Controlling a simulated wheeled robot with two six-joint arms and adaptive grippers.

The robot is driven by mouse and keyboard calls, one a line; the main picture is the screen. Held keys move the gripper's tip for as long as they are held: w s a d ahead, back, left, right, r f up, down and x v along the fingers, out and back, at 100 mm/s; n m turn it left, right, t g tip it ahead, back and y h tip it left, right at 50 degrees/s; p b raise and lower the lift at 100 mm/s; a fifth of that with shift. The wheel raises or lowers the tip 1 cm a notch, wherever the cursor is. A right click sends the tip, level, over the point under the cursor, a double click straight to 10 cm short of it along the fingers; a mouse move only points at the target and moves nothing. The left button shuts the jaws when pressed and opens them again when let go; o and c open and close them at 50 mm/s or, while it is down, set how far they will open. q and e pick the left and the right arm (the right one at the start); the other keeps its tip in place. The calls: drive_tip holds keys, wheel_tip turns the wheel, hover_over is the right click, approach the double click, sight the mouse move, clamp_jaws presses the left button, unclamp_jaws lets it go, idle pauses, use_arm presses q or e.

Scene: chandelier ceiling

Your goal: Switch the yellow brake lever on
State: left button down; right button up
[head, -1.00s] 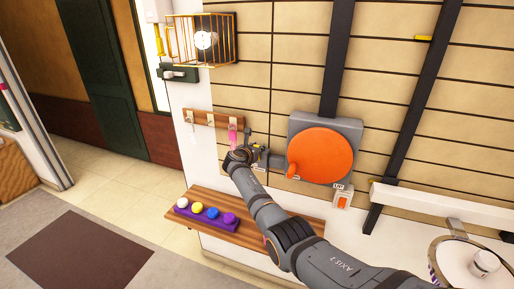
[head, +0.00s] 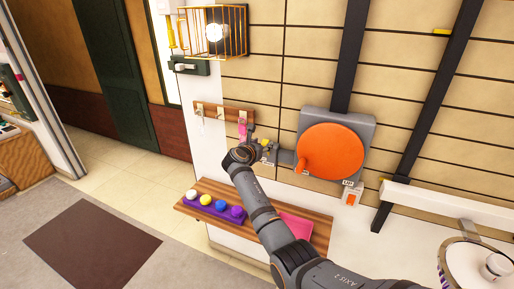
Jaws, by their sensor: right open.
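A small yellow part (head: 265,142), which looks like the brake lever, shows on the wall just left of the big orange disc (head: 331,151) on its grey housing. It is partly covered by my right gripper and wrist, so its exact position is hard to tell. My right gripper (head: 286,157) is open and lies beside and just below the yellow part, pointing right toward the disc. I cannot tell whether it touches the lever. My left gripper is not in view.
A wooden shelf (head: 296,217) below holds a purple strip with coloured knobs (head: 214,207) and a pink sheet (head: 296,227). A small box with an orange switch (head: 351,198) sits under the disc. A hook rail (head: 210,111) and wire cage lamp (head: 213,33) are at the upper left.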

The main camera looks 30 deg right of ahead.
drive_tip(key=v, duration=0.6)
drive_tip(key=shift+s, duration=0.1)
